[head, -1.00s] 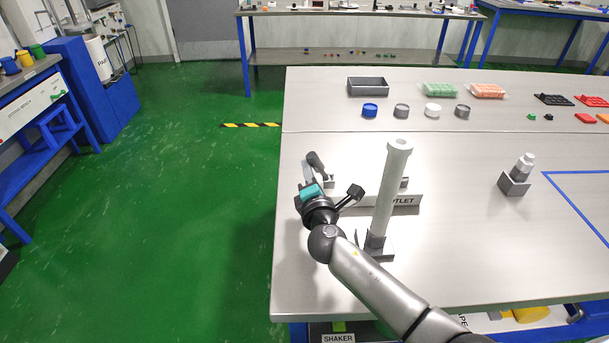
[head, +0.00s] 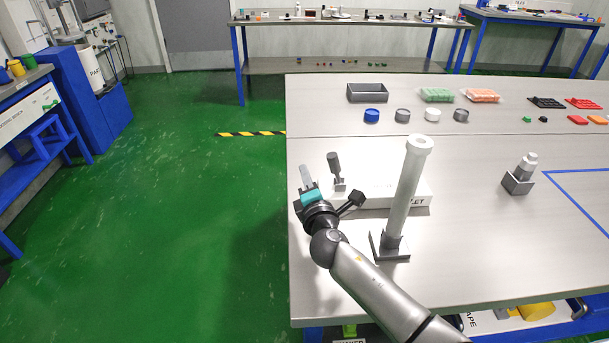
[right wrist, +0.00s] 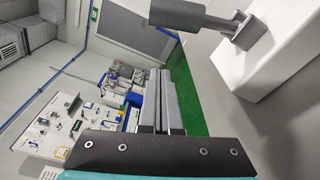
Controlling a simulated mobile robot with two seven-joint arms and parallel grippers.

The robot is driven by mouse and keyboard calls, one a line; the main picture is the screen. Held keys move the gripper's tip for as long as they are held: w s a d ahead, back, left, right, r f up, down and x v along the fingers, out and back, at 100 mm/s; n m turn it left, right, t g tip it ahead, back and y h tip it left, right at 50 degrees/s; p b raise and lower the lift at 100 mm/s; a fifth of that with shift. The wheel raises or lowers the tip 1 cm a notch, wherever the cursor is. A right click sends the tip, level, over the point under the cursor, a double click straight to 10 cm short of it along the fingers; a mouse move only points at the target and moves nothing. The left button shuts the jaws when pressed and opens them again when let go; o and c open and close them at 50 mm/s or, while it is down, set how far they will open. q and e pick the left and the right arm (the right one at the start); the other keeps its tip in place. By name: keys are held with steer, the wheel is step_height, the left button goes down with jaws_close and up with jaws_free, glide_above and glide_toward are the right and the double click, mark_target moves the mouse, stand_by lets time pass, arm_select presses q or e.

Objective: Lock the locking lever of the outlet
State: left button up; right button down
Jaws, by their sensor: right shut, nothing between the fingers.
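The outlet (head: 372,196) is a long white block on the table, its label partly hidden behind a pale upright tube (head: 406,185). The dark grey locking lever (head: 334,163) stands nearly upright at the outlet's left end, leaning slightly left. In the right wrist view the lever (right wrist: 190,15) is a thick grey cylinder on a bracket at the top. My right gripper (head: 306,175) is shut and empty, just left of the lever and apart from it. Its fingers (right wrist: 160,95) show side by side in the wrist view. My left gripper is not in view.
The tube stands in a dark square base (head: 389,247) close to my right forearm. A small holder with a white-topped part (head: 519,181) is further right. A grey bin (head: 367,93) and several round caps are at the back. The table's left edge is beside my gripper.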

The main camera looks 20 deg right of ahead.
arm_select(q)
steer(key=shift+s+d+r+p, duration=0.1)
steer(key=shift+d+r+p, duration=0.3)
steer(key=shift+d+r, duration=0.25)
arm_select(e)
steer(key=s, duration=0.9)
steer(key=shift+a+r, duration=0.15)
steer(key=shift+r, duration=0.05)
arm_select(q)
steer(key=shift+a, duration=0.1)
